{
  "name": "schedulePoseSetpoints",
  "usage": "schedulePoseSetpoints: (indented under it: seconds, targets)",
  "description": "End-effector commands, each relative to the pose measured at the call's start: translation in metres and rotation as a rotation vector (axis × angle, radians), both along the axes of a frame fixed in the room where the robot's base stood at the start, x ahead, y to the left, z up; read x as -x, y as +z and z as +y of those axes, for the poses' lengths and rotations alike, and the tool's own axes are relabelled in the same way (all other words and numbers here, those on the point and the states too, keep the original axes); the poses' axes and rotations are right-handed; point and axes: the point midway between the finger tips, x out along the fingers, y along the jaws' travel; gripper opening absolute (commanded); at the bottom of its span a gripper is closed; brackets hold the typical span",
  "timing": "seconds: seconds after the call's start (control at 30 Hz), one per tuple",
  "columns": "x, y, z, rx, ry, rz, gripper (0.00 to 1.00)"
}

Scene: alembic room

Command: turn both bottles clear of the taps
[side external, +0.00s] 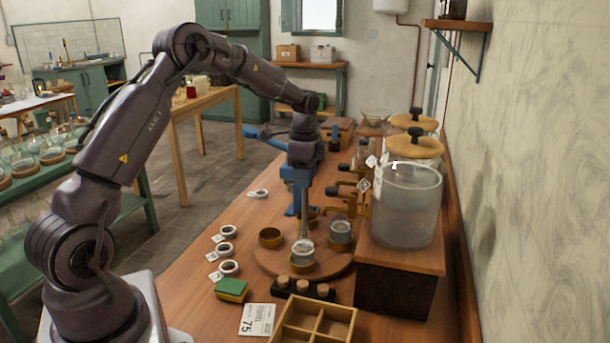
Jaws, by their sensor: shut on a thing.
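A round wooden turntable (265,258) lies on the bench with brass ring holders around it. One clear bottle (303,251) stands in the front holder. The other bottle (340,231) stands in the right holder, close below the brass taps (341,209). The left brass holder (270,237) looks empty. My blue gripper (301,212) points down over the turntable and is shut on a slim upright post (304,226) near its middle. The front bottle overlaps the post's lower part, so its base is hidden. The taps come from glass jars on the right.
A large glass jar (407,205) stands on a wooden stand (400,257) to the right, with wooden-lidded jars behind. A compartment tray (315,323), a green-yellow sponge (231,290) and a price card (257,320) lie in front. Labelled rings (229,267) line the bench's left side.

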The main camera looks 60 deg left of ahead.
Motion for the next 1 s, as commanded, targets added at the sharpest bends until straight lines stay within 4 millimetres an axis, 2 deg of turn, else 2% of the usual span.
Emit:
schedulePoseSetpoints:
  seconds: [1.0]
  targets:
    - [-0.0005,0.0023,-0.0002,0.000,-0.508,-0.003,0.00]
